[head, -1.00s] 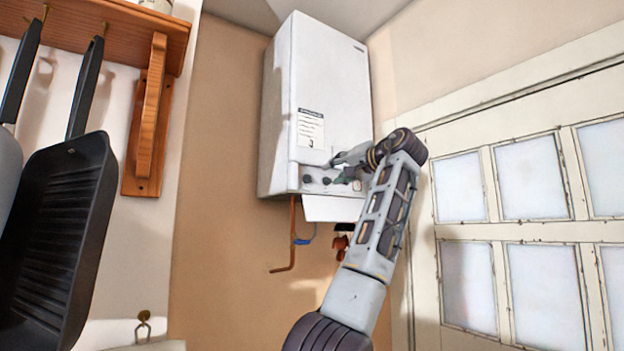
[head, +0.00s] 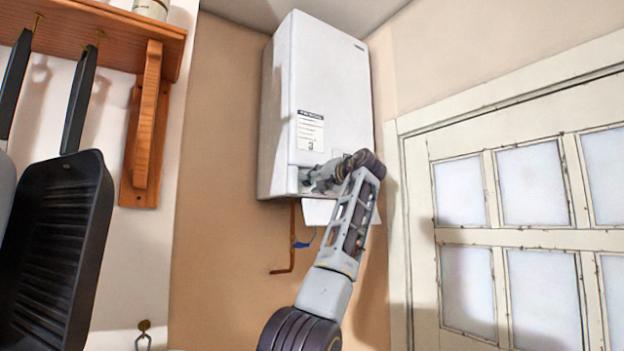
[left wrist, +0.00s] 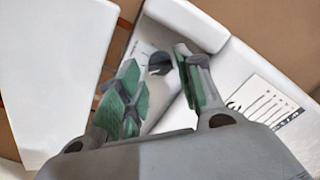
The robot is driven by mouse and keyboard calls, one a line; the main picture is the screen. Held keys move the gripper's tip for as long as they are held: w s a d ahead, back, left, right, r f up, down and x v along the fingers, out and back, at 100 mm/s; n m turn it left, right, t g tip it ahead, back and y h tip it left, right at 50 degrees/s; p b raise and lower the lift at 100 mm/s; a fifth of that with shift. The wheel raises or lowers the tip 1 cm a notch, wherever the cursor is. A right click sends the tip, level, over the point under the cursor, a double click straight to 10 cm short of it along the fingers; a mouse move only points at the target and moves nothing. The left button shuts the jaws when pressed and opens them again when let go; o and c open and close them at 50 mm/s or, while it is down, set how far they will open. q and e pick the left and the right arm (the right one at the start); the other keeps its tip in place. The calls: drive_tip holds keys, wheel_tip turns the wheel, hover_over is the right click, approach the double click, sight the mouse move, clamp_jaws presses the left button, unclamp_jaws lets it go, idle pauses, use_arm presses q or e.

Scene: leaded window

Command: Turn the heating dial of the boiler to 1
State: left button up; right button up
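The white boiler (head: 335,90) hangs in the corner of the wall, with a label on its front and a lowered flap (head: 317,212) at its bottom. My left gripper (head: 309,180) is at the control panel under the boiler's front and hides most of it in the head view. In the left wrist view the fingers of my left gripper (left wrist: 160,85) are apart, with green pads. A dark round dial (left wrist: 159,62) shows on the panel (left wrist: 150,40) between and just beyond the fingertips. I cannot tell whether the fingers touch it. The dial's marks are not readable. My right gripper is not in view.
Copper pipe (head: 292,240) and a blue valve handle (head: 301,245) are below the boiler. A paned door (head: 407,230) stands on the right. A wooden shelf (head: 148,120) with hanging black pans (head: 60,230) is on the left.

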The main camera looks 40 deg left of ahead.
sight(308, 182)
use_arm(q)
drive_tip(key=shift+p+x, duration=0.3)
drive_tip(key=shift+x, duration=0.85)
drive_tip(key=shift+c, duration=0.4)
drive_tip(key=c, duration=0.7)
